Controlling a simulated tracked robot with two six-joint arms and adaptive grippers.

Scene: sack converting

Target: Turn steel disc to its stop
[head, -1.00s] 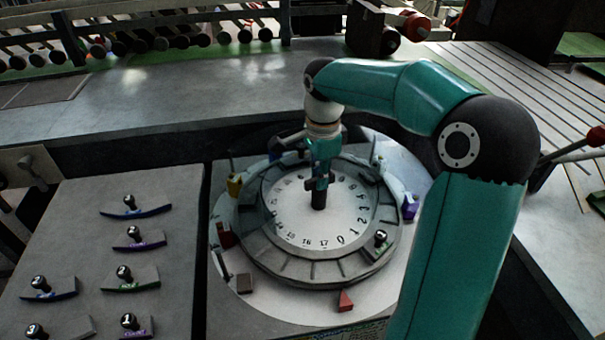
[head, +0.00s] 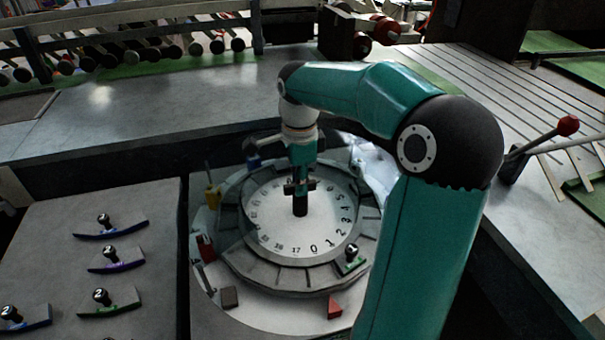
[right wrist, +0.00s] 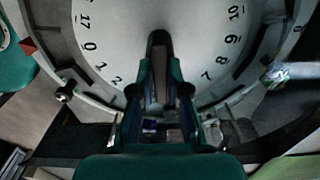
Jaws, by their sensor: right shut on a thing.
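The round steel disc (head: 275,215) lies in the worktable inside a dark segmented ring, with numbers printed around its face. A dark upright post (head: 300,207) stands at its middle. My right gripper (head: 300,187) points straight down over the disc's middle and is shut on the top of this post. In the right wrist view the post (right wrist: 159,48) shows between the two fingers, with the disc face (right wrist: 205,35) behind it. The numbers at the disc's far side are too small to read. My left gripper is in no view.
A small black knob (head: 351,251) stands on the ring at front right. A red wedge (head: 334,307) and a grey block (head: 229,297) sit around the ring. A panel (head: 60,240) with several knobbed curved pieces lies left. A red-knobbed lever (head: 567,126) stands right.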

